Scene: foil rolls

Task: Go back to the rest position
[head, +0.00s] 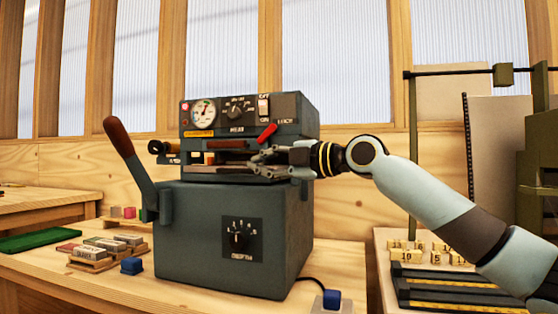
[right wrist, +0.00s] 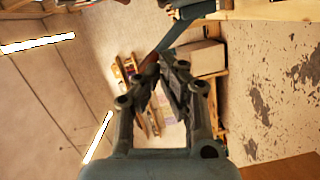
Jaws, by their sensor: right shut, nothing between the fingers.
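My right gripper (head: 262,160) is at the front of a dark grey machine (head: 200,230) in the head view, level with the slot under its control panel. My right arm reaches in from the right. The fingers look closed together and hold nothing. I cannot tell whether they touch the machine. In the right wrist view, the two fingers (right wrist: 163,68) converge toward their tips with nothing between them. My left gripper is not in view.
The machine has a gauge (head: 204,111), a red lever (head: 267,132) and a brown-tipped handle (head: 117,135). Stamped blocks (head: 105,244) and a green mat (head: 40,239) lie left. Numbered yellow blocks (head: 437,254) and dark rails stand right, near a green frame (head: 413,150).

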